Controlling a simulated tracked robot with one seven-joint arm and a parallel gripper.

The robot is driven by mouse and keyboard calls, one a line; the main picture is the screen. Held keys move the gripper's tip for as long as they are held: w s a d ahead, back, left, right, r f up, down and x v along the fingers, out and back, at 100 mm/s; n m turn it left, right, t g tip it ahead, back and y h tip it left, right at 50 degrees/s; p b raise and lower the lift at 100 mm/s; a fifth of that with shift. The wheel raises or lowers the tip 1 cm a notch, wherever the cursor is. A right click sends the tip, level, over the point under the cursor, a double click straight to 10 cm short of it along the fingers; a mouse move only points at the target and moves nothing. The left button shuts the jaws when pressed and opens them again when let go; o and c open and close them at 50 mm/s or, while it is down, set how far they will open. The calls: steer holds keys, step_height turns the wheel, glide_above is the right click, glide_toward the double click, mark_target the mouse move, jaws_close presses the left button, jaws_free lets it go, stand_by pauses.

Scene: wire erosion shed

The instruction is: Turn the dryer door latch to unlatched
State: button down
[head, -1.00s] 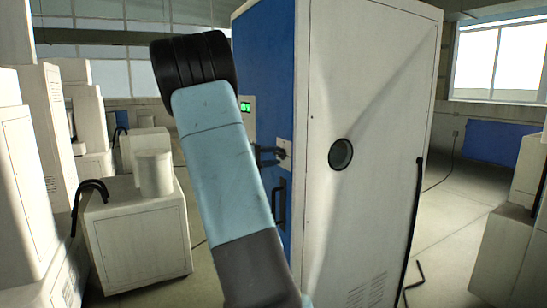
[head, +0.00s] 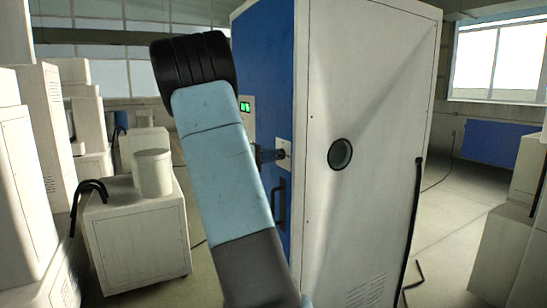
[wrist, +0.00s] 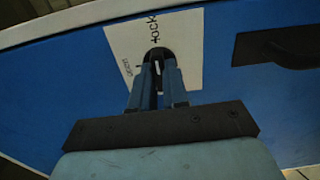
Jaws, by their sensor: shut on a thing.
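The dryer is a tall cabinet with a blue door (head: 262,60) and a white side. The dark door latch (wrist: 158,53) sits on a white plate (wrist: 185,35) with black lettering, partly hidden by my fingers. My gripper (wrist: 158,72) is shut on the latch, with a finger on each side of it in the wrist view. In the head view my gripper (head: 270,155) reaches the door beside the white plate, partly behind my arm. The latch's exact angle is hard to tell.
A dark door handle (wrist: 290,47) is close to the right of the latch plate in the wrist view. It shows below the gripper in the head view (head: 281,202). A green display (head: 245,106) is above. White cabinets (head: 138,235) stand at left.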

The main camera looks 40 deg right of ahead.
steer(key=n, duration=1.7)
steer(key=shift+s+a+f+n, duration=0.1)
steer(key=shift+a+f+n, duration=0.1)
steer(key=shift+f+n, duration=0.1)
steer(key=shift+r+n, duration=0.1)
steer(key=shift+n, duration=0.2)
steer(key=c, duration=1.1)
jaws_free()
steer(key=shift+r, duration=0.1)
steer(key=v, duration=1.3)
steer(key=shift+w+a, duration=0.25)
steer(key=shift+a, duration=0.1)
